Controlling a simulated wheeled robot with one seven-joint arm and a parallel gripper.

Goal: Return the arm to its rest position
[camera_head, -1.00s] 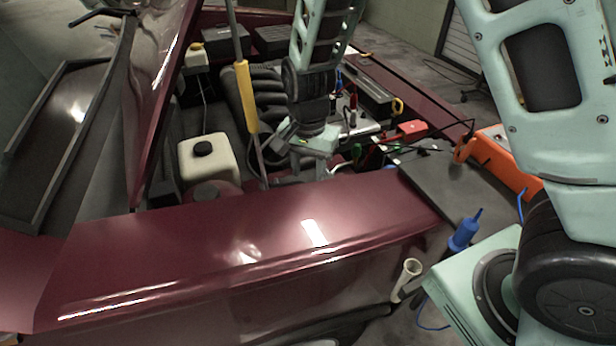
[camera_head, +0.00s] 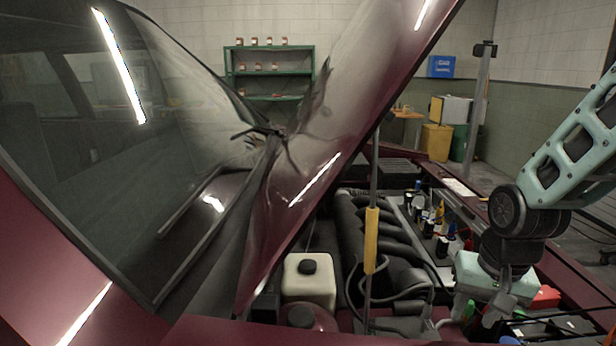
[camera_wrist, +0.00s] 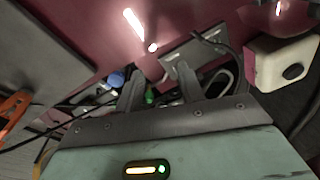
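My arm (camera_head: 575,150) reaches in from the right in the head view, bent at a dark joint above the engine bay. My gripper (camera_head: 478,310) points down at the lower right, over the near right part of the bay. Its fingers also show in the wrist view (camera_wrist: 158,82), standing apart with no object clearly held between them. The fingertips' height above the parts below is hard to tell.
The raised maroon hood (camera_head: 335,110) and its yellow-sleeved prop rod (camera_head: 371,240) stand left of my arm. A white reservoir (camera_head: 309,279) and black engine hoses (camera_head: 385,235) lie in the bay. Several small bottles and tools sit in a tray (camera_head: 412,215). A red item (camera_head: 545,297) lies beside my gripper.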

